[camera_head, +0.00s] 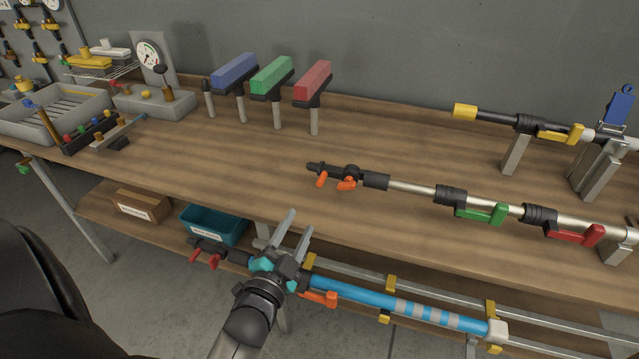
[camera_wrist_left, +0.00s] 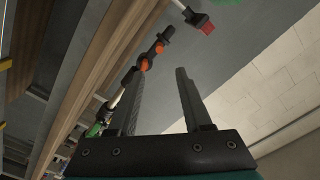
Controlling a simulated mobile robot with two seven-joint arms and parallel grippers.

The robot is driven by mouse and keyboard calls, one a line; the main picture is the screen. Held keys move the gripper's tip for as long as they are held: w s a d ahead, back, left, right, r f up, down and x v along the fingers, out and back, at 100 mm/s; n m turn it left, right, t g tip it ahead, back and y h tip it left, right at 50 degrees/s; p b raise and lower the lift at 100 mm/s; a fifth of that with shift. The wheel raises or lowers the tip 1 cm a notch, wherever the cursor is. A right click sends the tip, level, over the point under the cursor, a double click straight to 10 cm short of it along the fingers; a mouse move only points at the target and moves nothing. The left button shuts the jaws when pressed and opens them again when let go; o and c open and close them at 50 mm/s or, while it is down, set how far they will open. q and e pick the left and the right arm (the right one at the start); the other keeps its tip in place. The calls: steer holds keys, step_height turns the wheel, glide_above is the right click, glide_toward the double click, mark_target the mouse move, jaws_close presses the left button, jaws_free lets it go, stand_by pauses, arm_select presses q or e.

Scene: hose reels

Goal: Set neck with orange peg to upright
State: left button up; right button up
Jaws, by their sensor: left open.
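A pole lies along the bench on the right. At its left end is a black neck (camera_head: 334,171) with two orange pegs (camera_head: 346,184) that point down and to the left. The neck lies nearly in line with the pole, not upright. It also shows in the left wrist view, where an orange peg (camera_wrist_left: 159,48) sits above my left finger in the picture. My left gripper (camera_head: 298,222) is open and empty, in front of the bench edge, below and left of the neck and apart from it. My right gripper is not in view.
The pole carries green (camera_head: 483,214) and red (camera_head: 576,235) levers. A blue pole (camera_head: 385,302) with red pegs lies on a lower rail, close to my left gripper. Blue, green and red T-shaped stands (camera_head: 313,85) are behind. A yellow-tipped pole (camera_head: 490,114) is at back right. The bench middle is clear.

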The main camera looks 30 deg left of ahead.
mark_target(319, 185)
arm_select(q)
steer(key=b+x, duration=0.1)
steer(key=x, duration=1.3)
steer(key=shift+w+b, duration=0.1)
steer(key=shift+b, duration=0.3)
jaws_close()
stand_by(0.8)
